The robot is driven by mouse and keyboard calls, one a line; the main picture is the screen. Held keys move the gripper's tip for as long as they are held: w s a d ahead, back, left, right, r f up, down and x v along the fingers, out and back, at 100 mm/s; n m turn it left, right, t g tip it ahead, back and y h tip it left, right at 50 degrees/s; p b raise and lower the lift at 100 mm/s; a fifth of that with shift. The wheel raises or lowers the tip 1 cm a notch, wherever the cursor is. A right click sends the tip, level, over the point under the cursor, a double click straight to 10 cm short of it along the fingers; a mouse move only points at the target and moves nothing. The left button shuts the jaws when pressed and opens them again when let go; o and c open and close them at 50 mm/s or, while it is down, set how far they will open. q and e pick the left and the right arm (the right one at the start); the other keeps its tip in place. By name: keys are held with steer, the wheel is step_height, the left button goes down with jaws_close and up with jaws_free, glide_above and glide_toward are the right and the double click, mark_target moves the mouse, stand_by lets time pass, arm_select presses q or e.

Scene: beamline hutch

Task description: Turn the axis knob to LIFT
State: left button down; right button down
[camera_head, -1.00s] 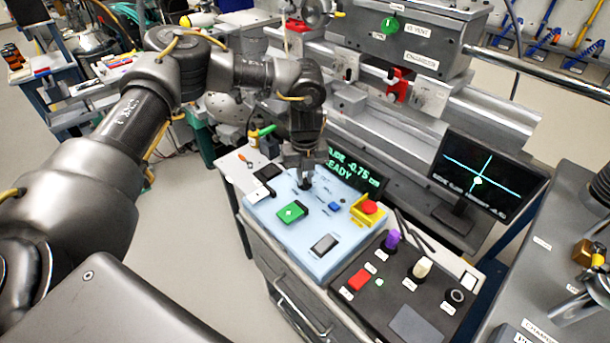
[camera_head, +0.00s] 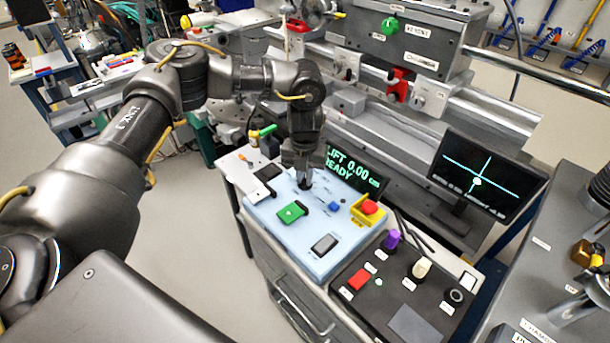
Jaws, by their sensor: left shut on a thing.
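My left gripper (camera_head: 304,178) points down over the light blue control panel (camera_head: 268,218) and is shut on the dark axis knob (camera_head: 306,186). The jaws hide most of the knob, so its pointer and markings cannot be read. The display (camera_head: 357,172) behind the panel reads "LIFT 0.00 cm" and "READY" in green; my gripper is close to its left edge. My right gripper is not in view.
The panel also bears a green button (camera_head: 291,212), a blue button (camera_head: 334,206) and a red stop button (camera_head: 370,207) in a yellow surround. A black panel (camera_head: 375,311) with purple and cream knobs stands in front. A monitor (camera_head: 486,180) stands at right.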

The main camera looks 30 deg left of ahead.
mark_target(304, 180)
arm_select(q)
steer(key=shift+m, duration=1.1)
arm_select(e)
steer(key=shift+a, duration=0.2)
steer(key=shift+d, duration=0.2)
arm_select(q)
steer(key=shift+r, duration=0.1)
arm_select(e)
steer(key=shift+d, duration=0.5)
arm_select(q)
steer(key=c, duration=1.4)
jaws_free()
steer(key=shift+a, duration=0.1)
steer(key=shift+c, duration=0.2)
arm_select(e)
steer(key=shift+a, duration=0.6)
